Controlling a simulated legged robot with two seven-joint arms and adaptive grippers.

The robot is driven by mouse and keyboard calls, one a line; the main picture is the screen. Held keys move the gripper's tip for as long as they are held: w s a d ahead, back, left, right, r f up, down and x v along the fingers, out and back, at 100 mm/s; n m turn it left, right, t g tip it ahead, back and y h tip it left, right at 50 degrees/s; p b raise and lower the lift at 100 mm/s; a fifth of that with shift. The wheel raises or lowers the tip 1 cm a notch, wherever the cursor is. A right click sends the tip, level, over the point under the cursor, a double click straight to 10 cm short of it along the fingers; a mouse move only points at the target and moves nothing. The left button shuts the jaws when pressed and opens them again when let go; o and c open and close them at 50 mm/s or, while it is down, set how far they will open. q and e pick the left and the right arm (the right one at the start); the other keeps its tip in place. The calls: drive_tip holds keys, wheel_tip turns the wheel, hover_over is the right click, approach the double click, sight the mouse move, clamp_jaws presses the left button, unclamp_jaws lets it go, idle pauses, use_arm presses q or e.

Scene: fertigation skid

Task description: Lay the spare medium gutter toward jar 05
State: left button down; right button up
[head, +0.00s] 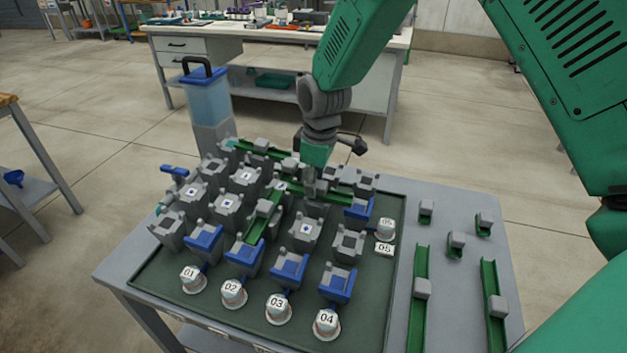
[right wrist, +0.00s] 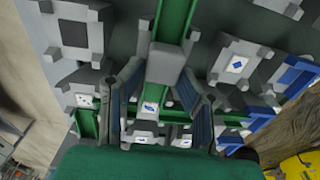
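My right gripper (head: 312,188) points down over the block board from above. In the right wrist view its two fingers (right wrist: 164,85) stand on both sides of the grey grip block of a green gutter (right wrist: 176,18), close against it. In the head view this gutter (head: 338,198) lies level with the block tops and runs right toward the blue block (head: 358,209) behind jar 05 (head: 385,229). Whether it is fully seated cannot be told. The jar's 05 card (head: 384,249) stands in front. My left gripper is out of view.
Several grey and blue blocks crowd the tray (head: 375,310). Other green gutters (head: 263,218) lie among them. Jars 01 to 04 line the front. Loose gutters (head: 419,318) lie on the table's right side. A blue-topped tank (head: 208,100) stands behind left.

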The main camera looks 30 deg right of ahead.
sight(319, 184)
drive_tip(key=shift+o, duration=0.9)
drive_tip(key=shift+r, duration=0.2)
wheel_tip(319, 184, up, 12)
drive_tip(key=s+p, duration=0.1)
drive_tip(key=shift+d+p, duration=0.2)
drive_tip(key=shift+p, duration=0.2)
drive_tip(key=shift+r, duration=0.1)
